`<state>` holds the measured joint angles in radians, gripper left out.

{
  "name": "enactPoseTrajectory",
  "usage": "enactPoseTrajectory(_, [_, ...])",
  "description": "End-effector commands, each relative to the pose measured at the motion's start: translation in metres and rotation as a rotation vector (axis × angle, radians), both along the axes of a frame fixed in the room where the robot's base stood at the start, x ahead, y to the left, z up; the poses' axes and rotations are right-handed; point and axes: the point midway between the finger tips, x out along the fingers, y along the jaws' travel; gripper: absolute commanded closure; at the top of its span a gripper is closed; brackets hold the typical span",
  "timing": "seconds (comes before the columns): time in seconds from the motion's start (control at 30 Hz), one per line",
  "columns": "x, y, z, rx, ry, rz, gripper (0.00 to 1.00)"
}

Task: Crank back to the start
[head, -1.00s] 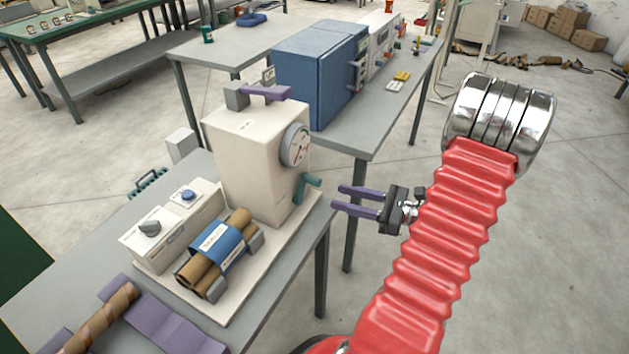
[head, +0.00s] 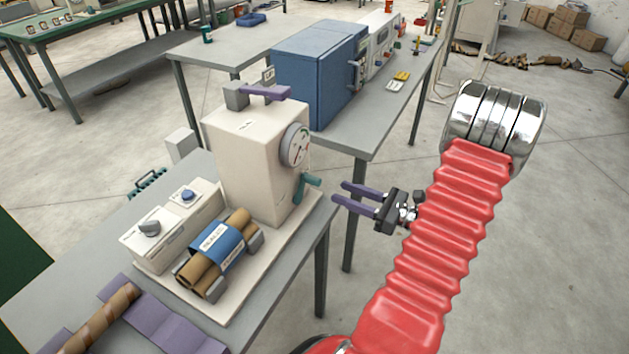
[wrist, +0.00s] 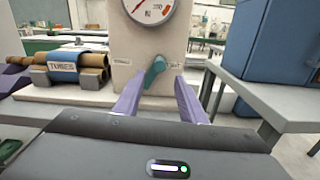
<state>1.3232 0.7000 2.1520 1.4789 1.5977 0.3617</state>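The winder is a cream box (head: 252,165) on a cream base plate on the near grey table. A round dial (head: 295,145) with a red needle is on its face, and it also shows in the wrist view (wrist: 150,8). Below the dial is a teal crank (head: 308,182). In the wrist view the crank (wrist: 154,72) leans up to the right and appears between my finger tips. My gripper (head: 349,194) has two purple fingers, spread apart with nothing between them. In the head view it is to the right of the crank, with a gap.
Brown tubes in a blue "TUBES" wrap (head: 222,246) lie on the base plate beside a control box (head: 170,225) with a knob and a blue button. A purple lever (head: 265,91) tops the winder. A blue cabinet (head: 310,75) stands on the table behind.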

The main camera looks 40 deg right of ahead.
Motion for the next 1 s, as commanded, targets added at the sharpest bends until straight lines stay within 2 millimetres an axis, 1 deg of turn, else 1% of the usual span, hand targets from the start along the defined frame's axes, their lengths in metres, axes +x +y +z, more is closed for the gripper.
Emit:
enactPoseTrajectory(0.03, [0.008, 0.003, 0.0, 0.0, 0.0, 0.003, 0.62])
enactPoseTrajectory(0.1, [0.016, 0.007, 0.0, 0.0, 0.0, 0.004, 0.62])
enactPoseTrajectory(0.63, [0.083, 0.03, 0.0, -0.001, -0.001, 0.003, 0.62])
enactPoseTrajectory(0.8, [0.096, 0.034, 0.0, -0.001, 0.0, 0.001, 0.62])
enactPoseTrajectory(1.0, [0.099, 0.035, 0.0, -0.001, 0.0, -0.001, 0.62])
